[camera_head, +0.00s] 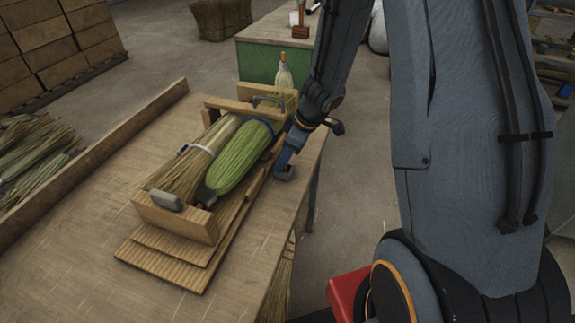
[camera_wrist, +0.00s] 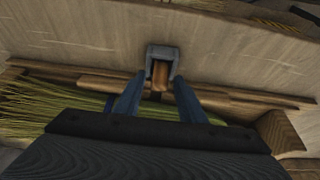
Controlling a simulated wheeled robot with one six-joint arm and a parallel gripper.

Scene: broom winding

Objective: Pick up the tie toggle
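The tie toggle is most likely the small brown wooden piece (camera_wrist: 160,76) between my fingertips in the wrist view. A grey U-shaped piece surrounds its far end, and I cannot tell whether that piece is part of my fingers. My gripper (camera_head: 284,168) points down at the right side of the wooden winding frame (camera_head: 176,222), near the table's right edge. In the wrist view my two blue fingers (camera_wrist: 162,82) stand on either side of the wooden piece. Whether they press on it is not clear. The toggle is not distinct in the head view.
The frame holds a tan broom bundle (camera_head: 194,161) with a white band and a green bundle (camera_head: 240,158) with a blue band. A grey block (camera_head: 166,200) sits at the frame's front. The table (camera_head: 75,262) is bare at front left. Loose straw (camera_head: 38,158) lies at far left.

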